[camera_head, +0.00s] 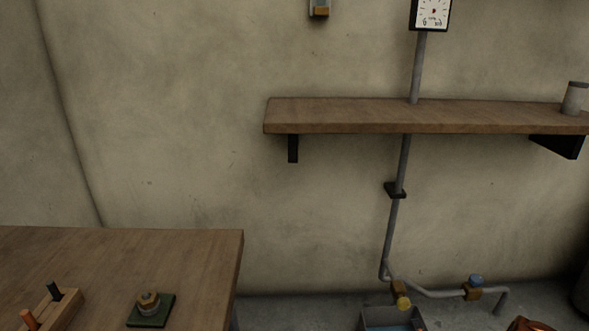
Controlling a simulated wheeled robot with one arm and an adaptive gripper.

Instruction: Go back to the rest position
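My gripper is not in this view, and no part of my arm clearly shows. I cannot see what pose the arm is in or whether the gripper holds anything. The task names no other object.
A wooden table (190,258) fills the lower left, with a wooden block with pegs (62,311) and a green plate with a brass piece (150,307). A wall shelf (400,116) holds a grey cup (575,98).

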